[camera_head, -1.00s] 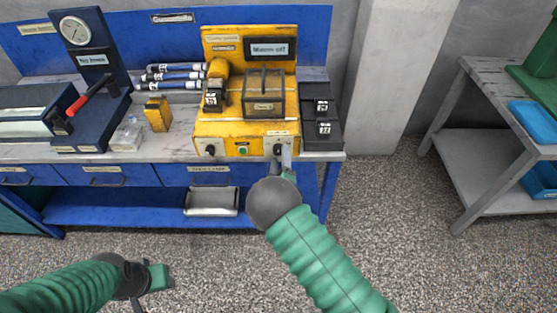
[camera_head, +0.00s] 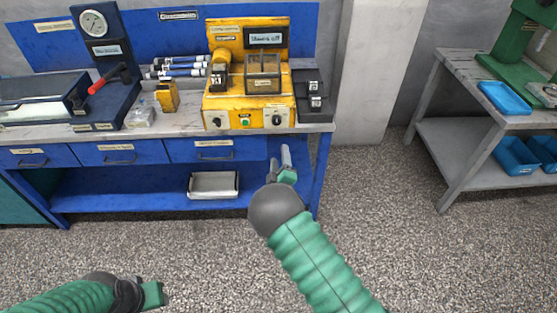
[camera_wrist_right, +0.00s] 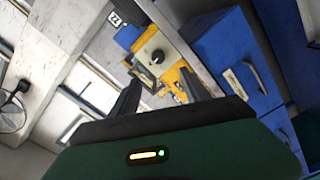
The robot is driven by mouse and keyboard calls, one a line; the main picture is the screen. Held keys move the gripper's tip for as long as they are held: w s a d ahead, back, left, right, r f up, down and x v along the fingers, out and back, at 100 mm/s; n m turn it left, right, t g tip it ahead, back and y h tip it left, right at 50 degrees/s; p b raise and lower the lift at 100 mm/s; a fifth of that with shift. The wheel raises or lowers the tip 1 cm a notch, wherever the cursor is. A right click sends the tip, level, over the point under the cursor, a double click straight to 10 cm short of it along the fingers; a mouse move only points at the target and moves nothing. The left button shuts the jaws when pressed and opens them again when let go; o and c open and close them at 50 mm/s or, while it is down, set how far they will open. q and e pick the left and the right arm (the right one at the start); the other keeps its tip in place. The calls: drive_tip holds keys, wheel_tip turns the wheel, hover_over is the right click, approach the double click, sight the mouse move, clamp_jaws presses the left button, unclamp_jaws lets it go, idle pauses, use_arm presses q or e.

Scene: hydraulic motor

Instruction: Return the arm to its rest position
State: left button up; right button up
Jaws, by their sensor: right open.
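My right gripper (camera_head: 281,158) is open and empty in the head view, in front of the blue bench and just below the yellow machine (camera_head: 248,105). The machine has a round dark knob (camera_head: 276,120) at its front right, and the gripper is apart from it. In the right wrist view the two dark fingers of the right gripper (camera_wrist_right: 160,98) are spread with nothing between them, and the knob (camera_wrist_right: 157,56) shows beyond them. My left gripper (camera_head: 152,294) is low at the left of the head view, over the floor; its fingers are too hidden to judge.
The blue workbench (camera_head: 150,152) has drawers and a lower shelf with a metal tray (camera_head: 213,185). A grey table (camera_head: 462,150) with blue bins (camera_head: 517,155) is at the right. The floor between is clear.

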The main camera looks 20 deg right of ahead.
drive_tip(key=s+a+r+m+g+y+p, duration=0.1)
drive_tip(key=s+g, duration=0.6)
drive_tip(key=s, duration=1)
drive_tip(key=s+a+r+m+g+y+p, duration=0.2)
drive_tip(key=s+r+m+g+y+p, duration=0.2)
drive_tip(key=s, duration=1.3)
wheel_tip(320, 180, up, 3)
drive_tip(key=m+g+p, duration=0.1)
drive_tip(key=m+g, duration=0.2)
drive_tip(key=m, duration=0.1)
drive_tip(key=shift+s+r+g+p, duration=0.2)
drive_tip(key=shift+s+g+p, duration=0.15)
drive_tip(key=shift+s+g, duration=0.05)
drive_tip(key=shift+a, duration=0.1)
